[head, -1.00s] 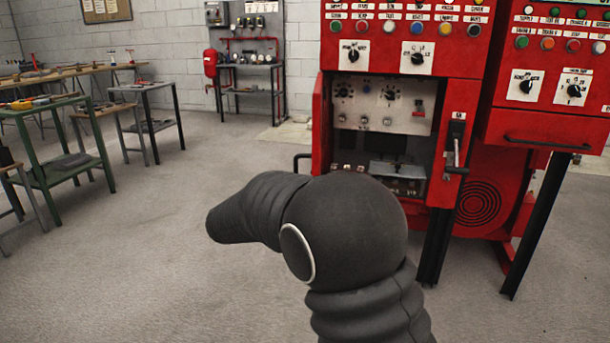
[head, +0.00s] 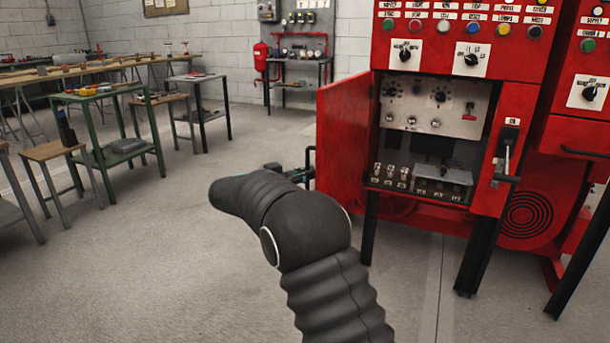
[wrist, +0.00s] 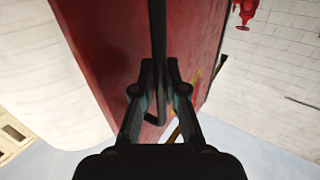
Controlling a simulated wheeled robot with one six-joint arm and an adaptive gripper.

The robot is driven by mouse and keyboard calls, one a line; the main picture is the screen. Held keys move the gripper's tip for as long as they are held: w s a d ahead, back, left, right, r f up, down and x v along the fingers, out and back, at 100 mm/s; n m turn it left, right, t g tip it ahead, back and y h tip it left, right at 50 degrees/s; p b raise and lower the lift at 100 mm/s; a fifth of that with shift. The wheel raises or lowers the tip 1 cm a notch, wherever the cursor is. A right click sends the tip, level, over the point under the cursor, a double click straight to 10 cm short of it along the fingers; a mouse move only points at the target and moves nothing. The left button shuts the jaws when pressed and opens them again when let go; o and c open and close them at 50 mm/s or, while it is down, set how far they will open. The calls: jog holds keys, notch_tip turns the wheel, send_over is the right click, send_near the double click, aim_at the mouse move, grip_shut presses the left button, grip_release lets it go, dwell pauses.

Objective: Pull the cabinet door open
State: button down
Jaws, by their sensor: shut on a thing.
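The red cabinet door (head: 343,128) stands swung out to the left of the red cabinet (head: 497,135), so the inside with its switches shows. In the wrist view the door (wrist: 105,45) fills the middle as a red panel. Its dark bar handle (wrist: 158,35) runs between the fingers of my gripper (wrist: 159,78), which is shut on it. In the head view my gripper (head: 284,171) is small and partly hidden behind my arm, beside the handle (head: 309,165) at the door's outer face.
A control panel with a drawer-like handle (head: 582,152) stands at the right. Tables with tools, including a green one (head: 105,99), stand at the left. The grey floor between tables and cabinet is clear.

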jog(key=shift+w+d+r, duration=0.1)
jog(key=shift+d+r, duration=0.1)
jog(key=shift+r, duration=0.05)
jog(key=c, duration=1.2)
grip_release()
jog(key=shift+d, duration=0.25)
jog(key=v, duration=1.2)
jog(key=shift+a+f, duration=0.15)
jog(key=shift+a, duration=0.15)
